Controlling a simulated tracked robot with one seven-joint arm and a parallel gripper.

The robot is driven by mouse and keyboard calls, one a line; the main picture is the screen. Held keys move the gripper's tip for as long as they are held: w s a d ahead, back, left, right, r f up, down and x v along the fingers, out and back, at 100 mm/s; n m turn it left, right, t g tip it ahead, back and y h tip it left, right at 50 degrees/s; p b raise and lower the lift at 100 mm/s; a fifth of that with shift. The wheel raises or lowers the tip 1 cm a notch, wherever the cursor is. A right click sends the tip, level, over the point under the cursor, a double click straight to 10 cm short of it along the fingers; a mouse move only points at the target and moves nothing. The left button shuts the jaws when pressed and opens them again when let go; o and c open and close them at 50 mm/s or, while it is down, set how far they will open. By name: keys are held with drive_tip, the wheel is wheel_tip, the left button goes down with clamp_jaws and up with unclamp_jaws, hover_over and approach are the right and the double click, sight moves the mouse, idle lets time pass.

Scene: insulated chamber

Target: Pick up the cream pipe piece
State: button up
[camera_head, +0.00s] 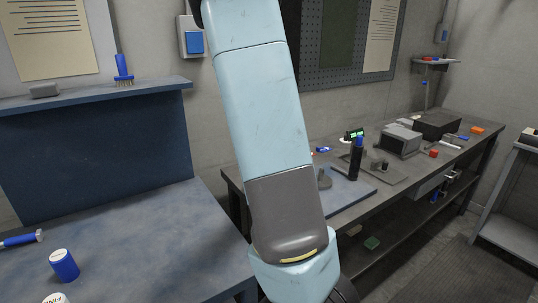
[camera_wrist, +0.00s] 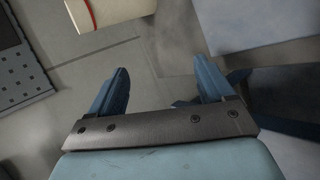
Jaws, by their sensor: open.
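A cream cylindrical piece (camera_wrist: 118,12) with a red band near its left end lies at the top edge of the wrist view, cut off by the frame. It looks like the cream pipe piece. My gripper (camera_wrist: 161,70) is open, its two blue fingers apart with nothing between them. The cream piece is ahead of the fingers and a little to the left, apart from them. In the head view my arm fills the middle, my gripper is out of sight, and I cannot make out the cream piece.
A blue workbench (camera_head: 160,240) on the left holds a blue can (camera_head: 64,265). A long bench (camera_head: 385,212) on the right carries a black bottle (camera_head: 356,158), grey boxes (camera_head: 400,140) and small parts. In the wrist view a perforated grey plate (camera_wrist: 18,68) lies at left.

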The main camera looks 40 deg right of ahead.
drive_tip(key=d+n, duration=0.1)
drive_tip(key=d+f+n+h, duration=0.1)
drive_tip(key=d+n, duration=0.1)
drive_tip(key=d+n+h, duration=0.1)
drive_tip(key=shift+w+d+f+t, duration=0.35)
drive_tip(key=shift+f+t, duration=0.05)
drive_tip(key=d+n, duration=0.1)
drive_tip(key=d+n+t+h, duration=0.1)
drive_tip(key=n, duration=0.1)
drive_tip(key=n+h, duration=0.1)
drive_tip(key=n, duration=0.1)
drive_tip(key=shift+w+d+r+t, duration=0.15)
drive_tip(key=shift+d+r+t, duration=0.15)
drive_tip(key=shift+d, duration=0.1)
drive_tip(key=n, duration=0.1)
drive_tip(key=n+t, duration=0.1)
drive_tip(key=r+n, duration=0.1)
drive_tip(key=shift+w+d+n, duration=0.2)
drive_tip(key=shift+d+n, duration=0.15)
drive_tip(key=shift+n, duration=0.05)
drive_tip(key=w+d+n+t, duration=0.1)
drive_tip(key=w+d+n, duration=0.1)
drive_tip(key=w, duration=0.4)
drive_tip(key=w+d+n+t, duration=0.1)
drive_tip(key=w+d+n, duration=0.1)
drive_tip(key=w+d, duration=0.3)
drive_tip(key=shift+w+r, duration=0.35)
drive_tip(key=shift+w, duration=0.25)
drive_tip(key=shift+c, duration=0.4)
drive_tip(key=c, duration=1)
